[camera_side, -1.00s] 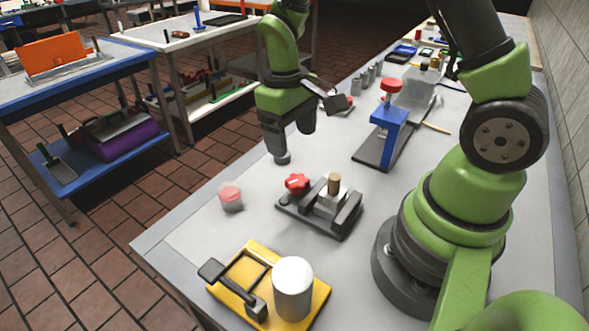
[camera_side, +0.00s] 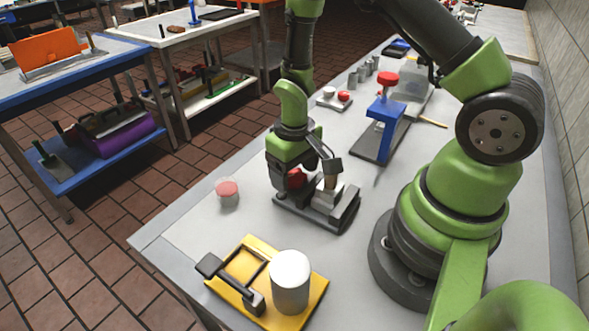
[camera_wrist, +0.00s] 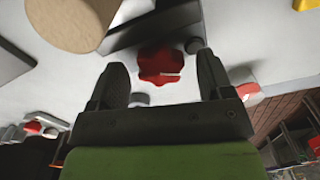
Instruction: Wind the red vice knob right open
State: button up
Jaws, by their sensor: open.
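The red vice knob (camera_side: 296,178) is at the left end of a dark grey vice (camera_side: 325,222) on the table. In the wrist view the knob (camera_wrist: 162,67) is a red lobed wheel lying between my two fingers. My gripper (camera_wrist: 162,80) is open, with a finger on each side of the knob and gaps visible. In the side view my gripper (camera_side: 284,182) points down at the knob end and partly hides it.
A yellow fixture (camera_side: 313,301) with a white cylinder (camera_side: 291,280) is in front. A small red-topped white button (camera_side: 228,193) sits left of the vice. A blue press (camera_side: 388,125) with a red top stands behind. The table between them is clear.

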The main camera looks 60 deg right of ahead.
jog(key=shift+c, duration=0.4)
jog(key=c, duration=0.8)
jog(key=shift+c, duration=0.2)
jog(key=shift+n, duration=0.4)
jog(key=shift+n, duration=2.5)
jog(key=o, duration=0.9)
